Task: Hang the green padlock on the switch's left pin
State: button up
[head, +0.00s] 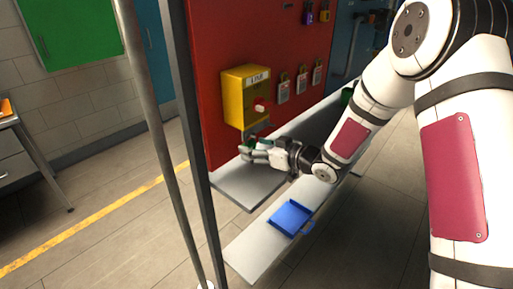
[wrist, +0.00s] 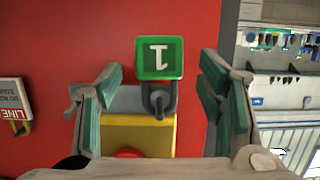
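The green padlock (wrist: 159,57) carries a white "1" and shows upside down in the wrist view. Its dark shackle (wrist: 159,100) meets the grey bracket (wrist: 125,98) at the yellow switch box (wrist: 138,134). I cannot tell whether the shackle is around a pin, or which pin. My gripper (wrist: 160,95) is open, its teal-padded fingers on either side of the padlock with a visible gap each side. In the head view my gripper (head: 252,151) is just below the yellow switch box (head: 244,97) with its red knob (head: 259,106), and largely hides the padlock.
The switch box is on a red panel (head: 215,55). Several tagged padlocks (head: 300,80) hang to its right. A grey shelf (head: 237,188) lies below my gripper, and a blue tray (head: 290,218) sits on a lower ledge. A metal post (head: 160,130) stands at the left.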

jog(key=s+d+r+m+h, duration=0.2)
jog(key=s+d+r+h, duration=0.2)
jog(key=d+r, duration=0.3)
jog(key=s+d+r+m+t+h, duration=0.15)
jog(key=s+d+r+h, duration=0.3)
jog(key=d, duration=0.45)
jog(key=s+d+r+m+h, duration=0.3)
jog(key=s+d+r+h, duration=0.15)
jog(key=d, duration=0.35)
jog(key=s+a+r+m+g+y, duration=0.1)
jog(key=s+m+g, duration=0.3)
jog(key=s, duration=1.9)
jog(key=shift+s+a+r+g, duration=0.15)
jog(key=shift+r+g, duration=0.4)
jog(key=shift+r, duration=0.15)
